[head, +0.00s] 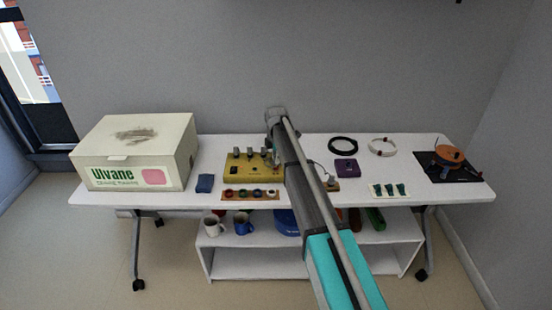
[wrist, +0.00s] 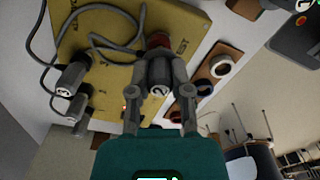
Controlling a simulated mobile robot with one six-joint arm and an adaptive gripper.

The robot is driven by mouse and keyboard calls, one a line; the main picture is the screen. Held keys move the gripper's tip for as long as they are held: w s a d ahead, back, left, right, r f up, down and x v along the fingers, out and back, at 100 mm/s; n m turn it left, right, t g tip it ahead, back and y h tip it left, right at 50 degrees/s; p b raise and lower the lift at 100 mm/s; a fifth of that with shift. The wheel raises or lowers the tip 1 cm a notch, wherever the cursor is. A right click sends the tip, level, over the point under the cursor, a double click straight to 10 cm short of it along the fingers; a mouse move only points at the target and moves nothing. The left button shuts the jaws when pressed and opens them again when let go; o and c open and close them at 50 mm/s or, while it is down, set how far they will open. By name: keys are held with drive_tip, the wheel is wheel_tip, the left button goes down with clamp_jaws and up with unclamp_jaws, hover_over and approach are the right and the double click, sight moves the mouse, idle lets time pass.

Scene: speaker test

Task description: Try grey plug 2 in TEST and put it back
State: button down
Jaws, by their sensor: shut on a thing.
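In the wrist view my gripper (wrist: 160,72) is shut on a grey plug (wrist: 158,78) with a dark mark on its white end, too small to read surely. The far end of the plug meets a reddish ring (wrist: 158,40) on the yellow board (wrist: 112,68), beside printed letters ending in "ST". I cannot tell how deep it sits. Two other grey plugs (wrist: 73,76) (wrist: 78,106) stand on the board at the left, and cables run over it.
A wooden strip with coloured rings (head: 270,198) lies in front of the board. A blue block (head: 204,183) and a large box (head: 125,152) are to the left. To the right are a purple box (head: 346,167), green pieces on a white card (head: 389,194) and coiled cables (head: 343,145).

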drive_tip(key=shift+f+b, duration=0.45)
drive_tip(key=shift+f, duration=0.05)
drive_tip(key=shift+c, duration=2.4)
unclamp_jaws()
drive_tip(key=shift+r, duration=0.25)
drive_tip(key=shift+r+p, duration=3.55)
drive_tip(key=shift+p, duration=0.3)
drive_tip(key=s+d+m, duration=0.5)
drive_tip(key=s+m, duration=0.2)
drive_tip(key=s, duration=0.5)
drive_tip(key=s+d+m, duration=0.5)
drive_tip(key=s+m, duration=0.3)
drive_tip(key=s, duration=0.4)
drive_tip(key=s+d+m, duration=0.5)
drive_tip(key=s+m, duration=0.2)
drive_tip(key=s, duration=0.6)
drive_tip(key=shift+r, duration=0.15)
drive_tip(key=shift+s+d, duration=0.1)
